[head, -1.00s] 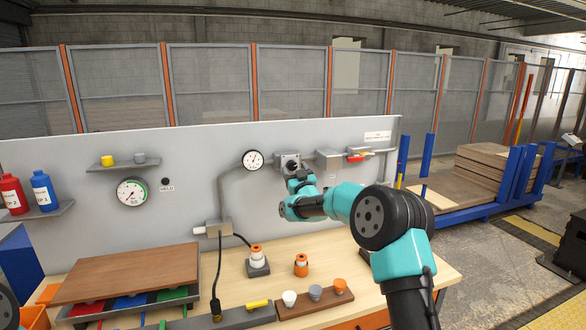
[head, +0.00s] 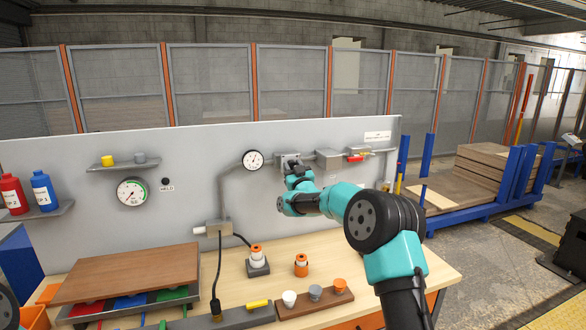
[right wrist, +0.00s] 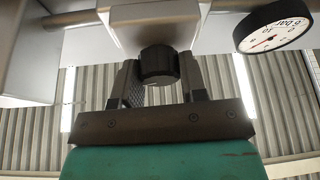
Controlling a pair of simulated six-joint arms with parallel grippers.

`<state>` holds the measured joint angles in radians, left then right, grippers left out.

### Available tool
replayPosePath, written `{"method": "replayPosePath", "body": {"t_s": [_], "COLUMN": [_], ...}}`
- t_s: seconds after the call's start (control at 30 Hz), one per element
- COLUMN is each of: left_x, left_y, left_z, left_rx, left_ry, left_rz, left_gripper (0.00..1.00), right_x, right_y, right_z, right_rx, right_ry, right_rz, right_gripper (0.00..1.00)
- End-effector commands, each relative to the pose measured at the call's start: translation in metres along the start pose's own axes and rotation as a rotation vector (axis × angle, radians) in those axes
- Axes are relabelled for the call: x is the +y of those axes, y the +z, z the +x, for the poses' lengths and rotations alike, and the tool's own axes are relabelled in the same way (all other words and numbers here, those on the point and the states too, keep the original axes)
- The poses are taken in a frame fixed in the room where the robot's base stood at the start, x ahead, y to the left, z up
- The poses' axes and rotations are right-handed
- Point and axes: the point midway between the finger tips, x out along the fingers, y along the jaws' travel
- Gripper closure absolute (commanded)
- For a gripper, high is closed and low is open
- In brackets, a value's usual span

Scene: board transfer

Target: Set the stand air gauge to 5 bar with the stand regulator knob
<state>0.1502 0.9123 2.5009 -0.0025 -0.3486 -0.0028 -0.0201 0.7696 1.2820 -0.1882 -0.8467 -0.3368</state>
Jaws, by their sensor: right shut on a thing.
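The stand regulator knob (right wrist: 158,65) is black and round, under a pale housing in the right wrist view. My right gripper (right wrist: 160,82) has a finger on each side of it and is shut on it. In the head view my right gripper (head: 292,167) is at the grey regulator on the panel, and the knob is hidden there. The stand air gauge (head: 253,160) is the small round white dial left of the regulator. It also shows upside down and cut off in the right wrist view (right wrist: 272,27); I cannot read its value surely. My left gripper is not in view.
A grey pipe (head: 222,190) runs down from the gauge to a box. A bigger dial (head: 131,192) hangs further left, below a small shelf. A grey box (head: 328,159) and a red-handled valve (head: 356,158) are right of the regulator. Several cups and fittings stand on the bench below.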

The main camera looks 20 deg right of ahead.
Motion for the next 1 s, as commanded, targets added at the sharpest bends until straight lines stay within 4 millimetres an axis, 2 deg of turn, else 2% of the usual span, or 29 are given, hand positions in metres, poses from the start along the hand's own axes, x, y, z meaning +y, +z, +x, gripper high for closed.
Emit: {"method": "replayPosePath", "body": {"t_s": [0.03, 0.1, 0.47, 1.0], "left_x": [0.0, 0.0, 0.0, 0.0], "left_y": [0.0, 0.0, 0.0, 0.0], "left_z": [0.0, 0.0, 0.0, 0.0], "left_rx": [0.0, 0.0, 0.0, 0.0], "left_ry": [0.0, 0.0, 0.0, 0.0], "left_rz": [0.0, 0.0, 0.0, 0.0], "left_gripper": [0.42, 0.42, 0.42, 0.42], "right_x": [-0.0003, -0.0003, -0.0001, 0.0003], "right_y": [0.0, 0.0001, 0.0002, 0.0007], "right_z": [0.0, -0.0001, -0.0001, -0.0001], "right_rx": [0.0, 0.0, -0.001, -0.001], "right_ry": [0.0, 0.0, -0.019, -0.152], "right_rz": [0.0, 0.0, -0.046, -0.366], "right_gripper": [0.78, 0.85, 0.85, 0.85]}}
